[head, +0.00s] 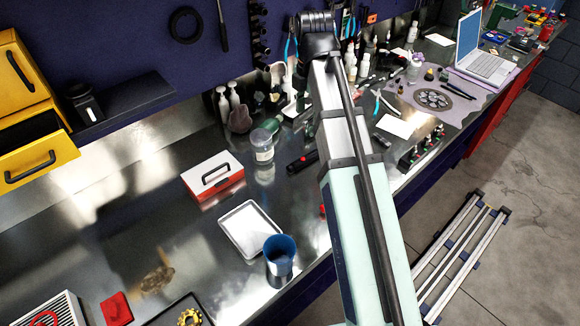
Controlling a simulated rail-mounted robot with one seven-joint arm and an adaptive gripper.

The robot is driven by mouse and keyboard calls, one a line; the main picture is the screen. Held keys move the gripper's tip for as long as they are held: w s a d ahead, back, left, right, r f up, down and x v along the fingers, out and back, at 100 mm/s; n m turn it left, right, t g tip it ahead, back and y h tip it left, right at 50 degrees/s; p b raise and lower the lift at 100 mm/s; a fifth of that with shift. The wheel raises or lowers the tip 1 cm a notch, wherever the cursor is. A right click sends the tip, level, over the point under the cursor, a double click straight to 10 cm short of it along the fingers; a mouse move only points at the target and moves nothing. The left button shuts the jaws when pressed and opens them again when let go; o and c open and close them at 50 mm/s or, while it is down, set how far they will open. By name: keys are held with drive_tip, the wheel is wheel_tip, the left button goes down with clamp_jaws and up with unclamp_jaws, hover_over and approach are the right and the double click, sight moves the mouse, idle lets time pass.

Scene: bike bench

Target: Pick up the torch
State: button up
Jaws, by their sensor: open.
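A short black cylinder with a red band, which looks like the torch (302,161), lies on the metal bench top (130,215) near the middle of the head view. It lies just left of my raised arm, and its right end is close to the arm's outline. My arm runs from the bottom edge up to a dark joint at the top. My gripper cannot be made out; it is hidden behind the arm or out of the picture. Nothing is seen touching the torch.
A clear jar (262,146) and a red-and-white box (213,177) stand left of the torch. A white tray (233,238) and a blue cup (280,256) are nearer the front edge. Bottles and tools crowd the back. A laptop (486,55) is at the far right.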

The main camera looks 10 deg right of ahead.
drive_tip(key=p, duration=0.2)
hover_over(306, 157)
drive_tip(key=f, duration=1.1)
drive_tip(key=shift+w+d+f, duration=0.15)
drive_tip(key=shift+d+f, duration=0.05)
drive_tip(key=shift+a+f+p, duration=0.1)
drive_tip(key=shift+f+p, duration=0.45)
drive_tip(key=shift+f, duration=0.4)
drive_tip(key=shift+f+p, duration=0.45)
drive_tip(key=shift+f, duration=1.25)
